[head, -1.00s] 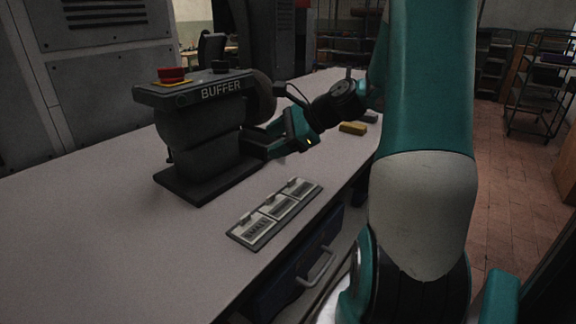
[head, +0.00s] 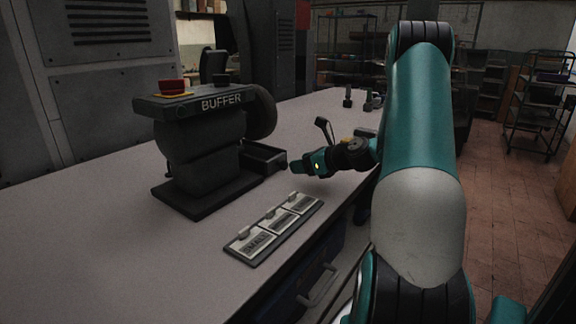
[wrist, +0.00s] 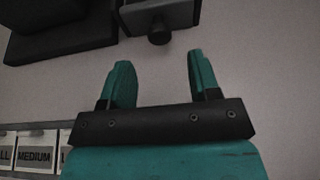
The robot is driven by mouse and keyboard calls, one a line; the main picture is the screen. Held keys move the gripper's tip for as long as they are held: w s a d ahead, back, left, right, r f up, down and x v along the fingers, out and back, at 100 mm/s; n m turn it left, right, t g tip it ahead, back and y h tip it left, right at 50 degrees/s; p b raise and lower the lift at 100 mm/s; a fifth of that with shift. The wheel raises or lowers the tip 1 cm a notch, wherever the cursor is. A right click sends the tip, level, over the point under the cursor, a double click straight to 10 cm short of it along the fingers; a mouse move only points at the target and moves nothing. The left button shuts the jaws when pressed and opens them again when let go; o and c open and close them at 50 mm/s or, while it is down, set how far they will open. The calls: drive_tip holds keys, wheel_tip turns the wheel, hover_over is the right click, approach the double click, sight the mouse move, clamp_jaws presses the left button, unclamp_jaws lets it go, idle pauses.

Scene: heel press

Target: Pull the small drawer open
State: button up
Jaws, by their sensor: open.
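The small black drawer (head: 264,154) sticks out of the right side of the buffer (head: 205,142), and its inside shows from above. Its front carries a round dark knob (wrist: 160,34), at the top of the wrist view. My gripper (head: 304,164) is just right of the drawer front in the head view. In the wrist view its two teal fingers (wrist: 159,62) are apart with nothing between them. They point towards the knob, which lies beyond the tips with a gap.
A label plate (head: 272,228) with small, medium and another section lies on the bench (head: 110,245) in front of the buffer. A blue drawer with a metal handle (head: 317,286) is under the bench edge.

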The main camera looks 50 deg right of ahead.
sight(286, 165)
drive_tip(key=x, duration=0.6)
